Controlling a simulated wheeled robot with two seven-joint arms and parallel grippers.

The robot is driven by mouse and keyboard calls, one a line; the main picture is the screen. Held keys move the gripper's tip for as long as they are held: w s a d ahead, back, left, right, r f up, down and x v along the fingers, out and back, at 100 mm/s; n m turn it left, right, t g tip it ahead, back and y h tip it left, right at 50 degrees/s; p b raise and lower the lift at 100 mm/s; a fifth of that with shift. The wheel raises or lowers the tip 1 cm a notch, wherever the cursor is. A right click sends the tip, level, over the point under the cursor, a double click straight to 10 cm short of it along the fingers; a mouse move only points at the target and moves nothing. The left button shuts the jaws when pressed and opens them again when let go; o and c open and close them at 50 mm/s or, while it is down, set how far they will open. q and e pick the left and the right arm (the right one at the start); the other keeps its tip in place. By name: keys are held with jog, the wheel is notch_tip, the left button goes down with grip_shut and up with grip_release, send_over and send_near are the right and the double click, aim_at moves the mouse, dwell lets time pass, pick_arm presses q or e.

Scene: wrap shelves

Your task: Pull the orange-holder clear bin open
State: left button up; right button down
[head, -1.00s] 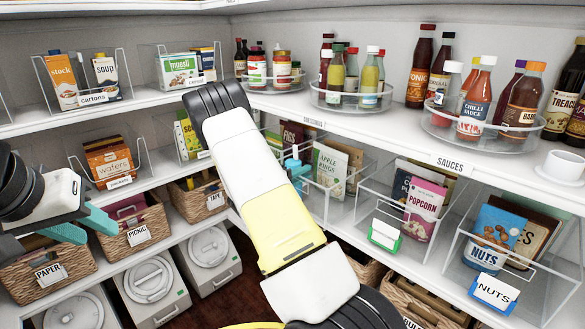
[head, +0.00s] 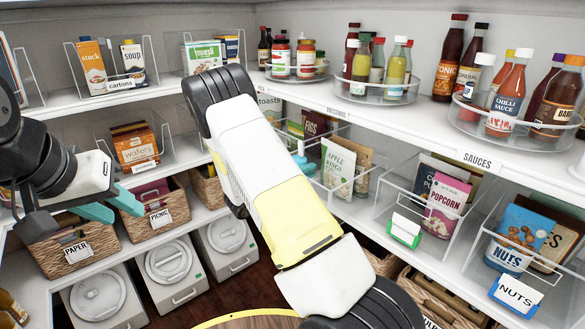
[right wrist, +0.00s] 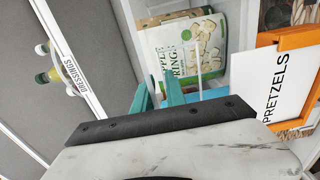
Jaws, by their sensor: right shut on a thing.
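The orange holder (right wrist: 292,35) with a "PRETZELS" card shows at the right of the right wrist view. It is hidden behind my right arm in the head view. The clear bin (head: 345,198) behind it appears to hold the Apple Rings packet (head: 338,165), also in the right wrist view (right wrist: 182,58). My right gripper (head: 303,163) is at the bin's front, its teal fingers (right wrist: 165,92) closed on what appears to be the bin's clear wall; the exact contact is hard to see. My left gripper (head: 105,203) is empty, fingers apart, before the left baskets.
The popcorn bin (head: 402,205) with a green holder and the nuts bin (head: 472,240) stand to the right. Bottles on turntables (head: 510,135) fill the shelf above. Wicker baskets (head: 90,240) and lidded containers (head: 173,262) are at left.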

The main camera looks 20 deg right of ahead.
jog(key=shift+f, duration=0.1)
jog(key=c, duration=1.4)
grip_release()
jog(key=shift+o, duration=0.2)
jog(key=v, duration=0.7)
jog(key=shift+s+a, duration=0.15)
jog(key=shift+a, duration=0.2)
